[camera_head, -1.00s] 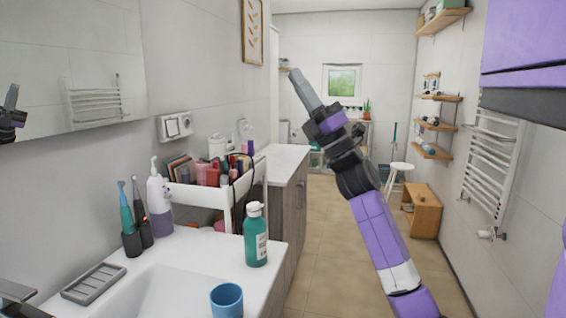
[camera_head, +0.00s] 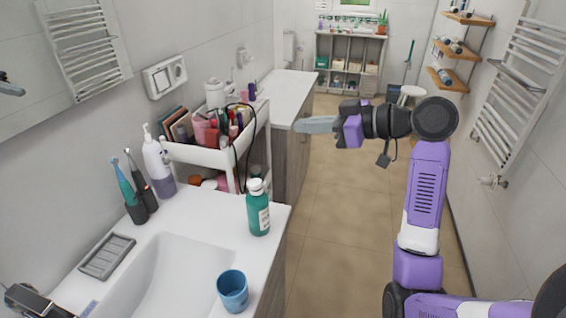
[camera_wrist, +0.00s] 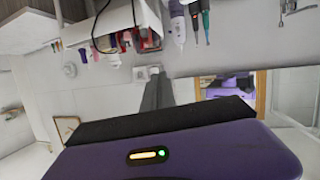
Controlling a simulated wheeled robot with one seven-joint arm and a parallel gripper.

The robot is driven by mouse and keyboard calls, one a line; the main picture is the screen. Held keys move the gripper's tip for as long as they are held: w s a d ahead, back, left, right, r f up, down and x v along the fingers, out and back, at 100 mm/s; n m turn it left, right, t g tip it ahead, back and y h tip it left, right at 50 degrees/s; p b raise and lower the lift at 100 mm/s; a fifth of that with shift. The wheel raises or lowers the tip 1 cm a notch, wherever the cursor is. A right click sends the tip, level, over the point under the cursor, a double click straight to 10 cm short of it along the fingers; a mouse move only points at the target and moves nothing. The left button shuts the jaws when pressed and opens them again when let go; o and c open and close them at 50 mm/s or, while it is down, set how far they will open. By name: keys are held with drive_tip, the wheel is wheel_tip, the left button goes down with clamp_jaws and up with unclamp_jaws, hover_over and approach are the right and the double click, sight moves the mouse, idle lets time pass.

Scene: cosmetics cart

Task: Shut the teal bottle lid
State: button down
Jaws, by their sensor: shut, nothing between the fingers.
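The teal bottle (camera_head: 258,214) stands upright on the right edge of the sink counter in the head view. Its white lid (camera_head: 255,187) is on top, but it is too small to tell how far the lid stands open. My gripper (camera_head: 300,124) is shut and empty. It points left in the air, higher in the picture than the bottle and to its right, clear of it. In the wrist view, its grey fingers (camera_wrist: 158,92) reach up from the purple wrist housing. I cannot make out the teal bottle in that view.
A white cart (camera_head: 208,157) full of cosmetics stands behind the bottle. A blue cup (camera_head: 233,291) stands in front of it, by the sink (camera_head: 180,275). A lotion bottle (camera_head: 157,163), toothbrushes and a soap dish (camera_head: 107,256) are at left. The floor to the right is open.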

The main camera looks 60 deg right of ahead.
drive_tip(key=s+a+f+n+g+y, duration=0.1)
drive_tip(key=s+a+f+g+y, duration=0.1)
drive_tip(key=s+a+f, duration=0.15)
drive_tip(key=p, duration=0.2)
hover_over(257, 184)
drive_tip(key=s+d, duration=0.1)
drive_tip(key=s, duration=0.1)
wheel_tip(257, 184, down, 4)
drive_tip(key=f, duration=0.1)
drive_tip(key=shift+s+d+f+p, duration=0.1)
drive_tip(key=shift+s+d+f, duration=0.05)
drive_tip(key=shift+f, duration=0.4)
drive_tip(key=shift+s+d+f+p, duration=0.1)
drive_tip(key=shift+s+d+f, duration=0.1)
drive_tip(key=shift+f, duration=0.35)
drive_tip(key=shift+s+d+f+p, duration=0.1)
drive_tip(key=shift+d+f, duration=0.05)
drive_tip(key=shift+f, duration=0.4)
